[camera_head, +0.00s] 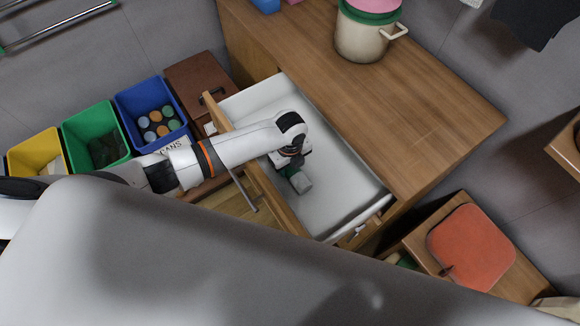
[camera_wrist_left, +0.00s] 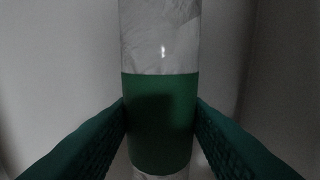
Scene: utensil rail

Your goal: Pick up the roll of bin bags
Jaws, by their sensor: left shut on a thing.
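The roll of bin bags (camera_head: 301,183) is a pale grey-white cylinder inside the open drawer (camera_head: 345,192), partly covered by my gripper in the head view. In the left wrist view the roll (camera_wrist_left: 160,45) stands along the picture's height, with a green band (camera_wrist_left: 160,115) around its middle. My left gripper (camera_head: 293,168) reaches down into the drawer. Its two dark green fingers (camera_wrist_left: 160,130) press on both sides of the green band. I cannot tell whether the roll touches the drawer floor. My right gripper is not in view.
The drawer's wooden front (camera_head: 272,200) and white walls surround the gripper. The wooden counter (camera_head: 440,110) is above it, with a cream pot (camera_head: 362,38) on it. Yellow, green (camera_head: 97,140) and blue (camera_head: 152,105) bins stand at left. A red cushioned stool (camera_head: 470,245) is at lower right.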

